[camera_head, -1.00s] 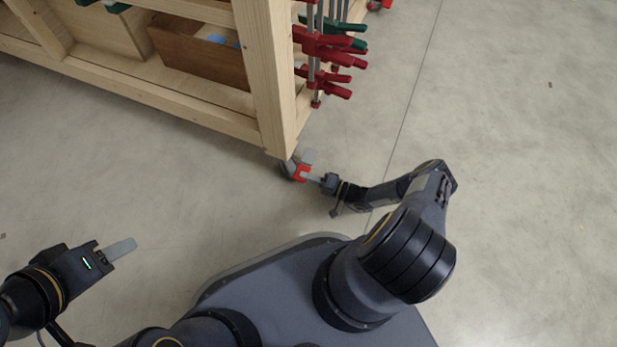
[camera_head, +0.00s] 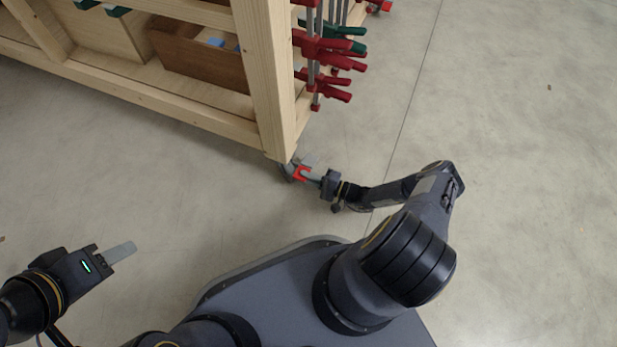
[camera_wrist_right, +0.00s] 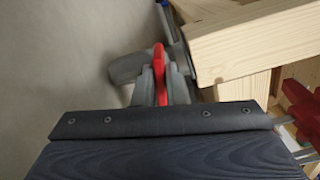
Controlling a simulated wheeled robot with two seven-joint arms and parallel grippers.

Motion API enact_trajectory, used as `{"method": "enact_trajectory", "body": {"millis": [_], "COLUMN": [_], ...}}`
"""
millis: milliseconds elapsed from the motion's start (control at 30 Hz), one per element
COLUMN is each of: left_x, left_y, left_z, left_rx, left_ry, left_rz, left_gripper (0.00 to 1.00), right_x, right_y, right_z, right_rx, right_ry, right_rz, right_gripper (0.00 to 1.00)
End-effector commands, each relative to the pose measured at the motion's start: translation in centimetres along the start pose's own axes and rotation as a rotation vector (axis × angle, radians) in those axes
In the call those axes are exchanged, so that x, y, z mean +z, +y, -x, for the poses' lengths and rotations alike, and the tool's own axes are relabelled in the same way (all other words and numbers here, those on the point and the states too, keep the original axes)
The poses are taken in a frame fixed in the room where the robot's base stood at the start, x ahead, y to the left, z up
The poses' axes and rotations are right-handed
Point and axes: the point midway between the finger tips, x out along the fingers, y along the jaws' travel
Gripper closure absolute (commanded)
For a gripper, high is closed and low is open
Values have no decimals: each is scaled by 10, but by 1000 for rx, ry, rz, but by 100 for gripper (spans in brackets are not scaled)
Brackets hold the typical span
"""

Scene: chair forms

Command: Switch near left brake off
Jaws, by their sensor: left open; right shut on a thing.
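The caster with its red brake lever (camera_head: 302,172) sits under the near corner leg of the wooden workbench (camera_head: 264,80) in the head view. In the right wrist view the red brake lever (camera_wrist_right: 159,75) stands between the grey fingers, in front of the grey wheel (camera_wrist_right: 128,70). My right gripper (camera_head: 307,169) is at the caster with its fingers on the red lever; its exact grip is partly hidden by the gripper body. My left gripper (camera_head: 124,250) is open and empty, low at the left above the bare floor, away from the bench.
Red clamps (camera_head: 325,45) hang on the bench's right end, above the caster. A brown drawer box (camera_head: 195,55) sits on the bench's lower shelf. The concrete floor (camera_head: 500,170) is clear at the right and between the bench and my base.

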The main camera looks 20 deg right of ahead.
Motion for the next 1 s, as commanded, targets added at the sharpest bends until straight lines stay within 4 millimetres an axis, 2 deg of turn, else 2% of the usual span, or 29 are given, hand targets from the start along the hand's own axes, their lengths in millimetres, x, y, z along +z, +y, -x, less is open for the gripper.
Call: {"method": "enact_trajectory", "body": {"millis": [267,300,433,767,867,1000], "left_x": [0,0,0,-1,-2,-5], "left_y": [0,0,0,1,2,5], "left_z": [0,0,0,1,5,10], "left_rx": [0,0,0,0,0,0], "left_ry": [0,0,0,0,0,0], "left_rz": [0,0,0,0,0,0], "left_gripper": [54,54,54,54,54,54], "right_x": [-1,-1,0,0,-1,-1], "right_y": [0,0,0,-1,-2,-2], "right_z": [1,1,1,4,16,41], "right_rx": [0,0,0,0,1,1], "right_ry": [2,2,2,2,4,6], "right_rz": [-3,-3,-2,-1,-1,0], "right_gripper": [100,84,67,67,67,67]}}
